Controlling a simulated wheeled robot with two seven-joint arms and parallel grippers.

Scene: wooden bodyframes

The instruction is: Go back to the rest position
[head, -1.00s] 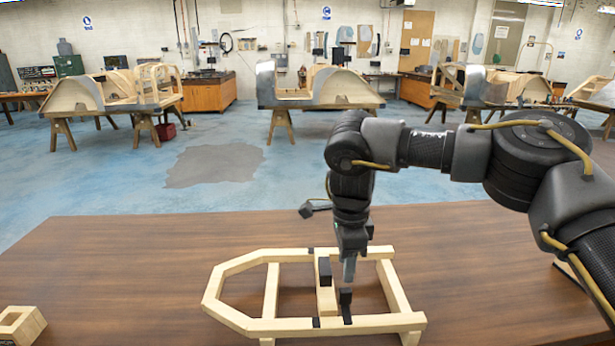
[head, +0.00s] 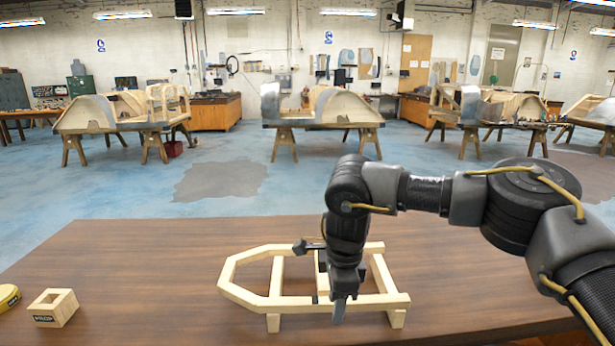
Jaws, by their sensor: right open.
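My right arm comes in from the right in the head view. My right gripper (head: 340,305) points down in front of the wooden bodyframe and is open, with nothing seen between its fingers. The pale wooden bodyframe (head: 252,297) lies on the brown table, its pointed end to the left. The gripper and forearm hide part of its middle, where dark pieces show on the crossbars. I cannot tell whether the fingertips touch the frame. My left gripper is not in view.
A small hollow wooden block (head: 54,308) and a yellow roll (head: 8,298) sit at the left of the brown table (head: 150,260). The table between them and the frame is clear. Large wooden bodies on trestles stand far behind.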

